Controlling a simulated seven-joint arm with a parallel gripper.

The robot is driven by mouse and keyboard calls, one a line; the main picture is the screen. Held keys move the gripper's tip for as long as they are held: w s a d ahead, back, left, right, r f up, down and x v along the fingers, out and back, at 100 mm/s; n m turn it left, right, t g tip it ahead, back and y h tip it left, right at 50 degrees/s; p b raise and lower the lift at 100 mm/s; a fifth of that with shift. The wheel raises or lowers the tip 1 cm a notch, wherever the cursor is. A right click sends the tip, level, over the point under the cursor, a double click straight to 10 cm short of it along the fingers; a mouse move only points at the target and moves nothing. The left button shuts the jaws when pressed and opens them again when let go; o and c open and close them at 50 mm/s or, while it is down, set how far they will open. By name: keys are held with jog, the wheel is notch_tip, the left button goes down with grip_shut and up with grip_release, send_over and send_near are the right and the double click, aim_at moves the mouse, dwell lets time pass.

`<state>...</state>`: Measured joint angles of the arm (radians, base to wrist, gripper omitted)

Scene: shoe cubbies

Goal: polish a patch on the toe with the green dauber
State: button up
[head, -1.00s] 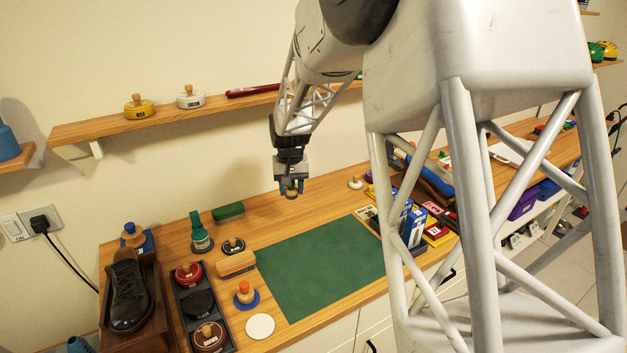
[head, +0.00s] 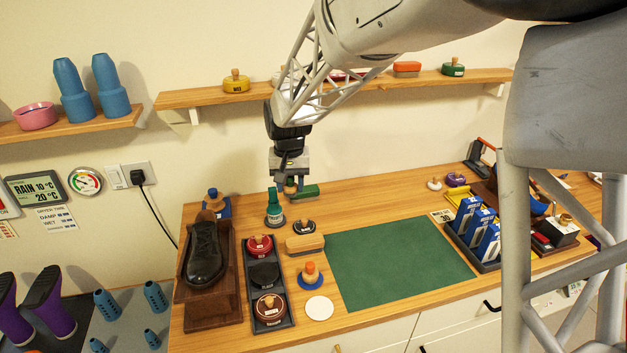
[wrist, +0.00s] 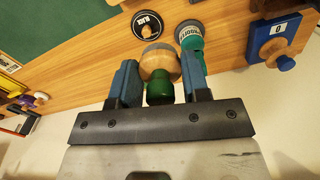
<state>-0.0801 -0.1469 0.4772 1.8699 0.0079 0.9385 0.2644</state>
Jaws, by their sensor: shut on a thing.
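My gripper (head: 290,184) is shut on the green dauber, above the back of the bench. In the wrist view the dauber (wrist: 161,66) sits between the two blue fingers (wrist: 158,84); it has a wooden body, a green knob and a grey pad facing away from the palm. In the head view only a small part of it shows under the jaws. The black shoe (head: 204,252) stands on a wooden stand (head: 213,308) at the left, its rounded toe toward the front. My gripper is to the right of the shoe and behind its toe, well apart from it.
A green bottle (head: 274,210) stands close to my gripper. A tray (head: 283,321) of polish tins, a brush (head: 305,244), an orange-knobbed dauber (head: 311,276) and a white disc (head: 319,308) lie right of the shoe. The green mat (head: 400,262) is bare.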

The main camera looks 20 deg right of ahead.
jog(key=s+a+r+n, duration=0.1)
jog(key=s+a+r, duration=0.1)
jog(key=s+a, duration=0.6)
jog(key=s+a+r+n, duration=0.2)
jog(key=s+a, duration=0.5)
jog(key=a, duration=1.1)
jog(key=shift+s+r, duration=0.15)
jog(key=shift+s, duration=0.2)
jog(key=shift+d, duration=0.1)
